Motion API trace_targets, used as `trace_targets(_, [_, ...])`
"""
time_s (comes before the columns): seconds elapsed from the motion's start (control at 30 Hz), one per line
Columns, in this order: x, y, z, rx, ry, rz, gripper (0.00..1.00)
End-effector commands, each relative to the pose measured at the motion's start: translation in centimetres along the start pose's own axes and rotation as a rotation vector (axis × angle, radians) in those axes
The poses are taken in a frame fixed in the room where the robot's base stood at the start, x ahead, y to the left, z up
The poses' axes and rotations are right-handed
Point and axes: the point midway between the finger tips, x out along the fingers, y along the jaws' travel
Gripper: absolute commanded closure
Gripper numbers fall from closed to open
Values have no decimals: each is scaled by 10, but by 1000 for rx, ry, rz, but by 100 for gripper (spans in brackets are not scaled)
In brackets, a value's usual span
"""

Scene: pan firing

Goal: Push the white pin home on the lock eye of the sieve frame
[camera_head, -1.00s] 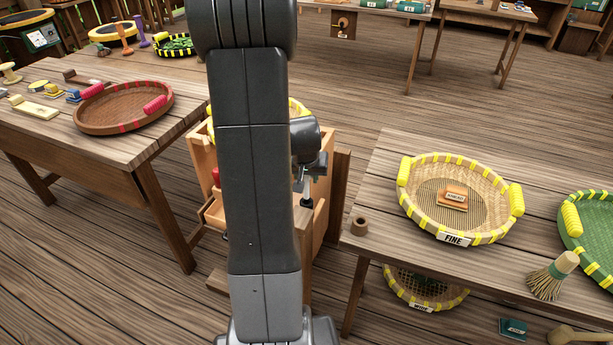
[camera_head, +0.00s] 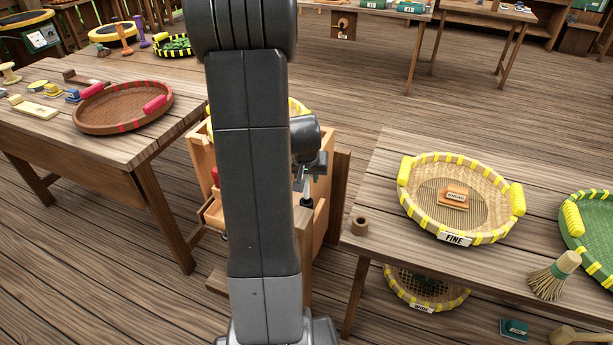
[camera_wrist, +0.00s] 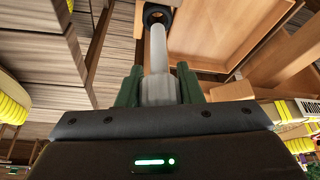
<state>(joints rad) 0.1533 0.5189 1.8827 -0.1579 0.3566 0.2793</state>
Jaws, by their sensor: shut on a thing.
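In the wrist view my gripper (camera_wrist: 158,82) is shut on the white pin (camera_wrist: 158,48), held by its thick grey-white end between two dark green fingers. The pin's thin end points away from me and meets the dark round lock eye (camera_wrist: 155,14) on the wooden sieve frame (camera_wrist: 215,28). I cannot tell how deep the tip sits in the eye. In the head view the frame's light wooden box (camera_head: 321,228) stands between two tables, mostly behind my arm. My gripper (camera_head: 304,188) shows small at its right side; the pin is too small to make out there.
The left table (camera_head: 60,125) holds a brown tray (camera_head: 125,125). Plank floor (camera_head: 95,270) is open in front.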

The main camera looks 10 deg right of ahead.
Motion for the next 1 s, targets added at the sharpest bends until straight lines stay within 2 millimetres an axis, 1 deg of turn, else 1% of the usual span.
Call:
trace_targets(0.37, [1, 0, 0, 0, 0, 0, 89])
trace_targets(1.0, [16, 0, 6, 0, 0, 0, 89])
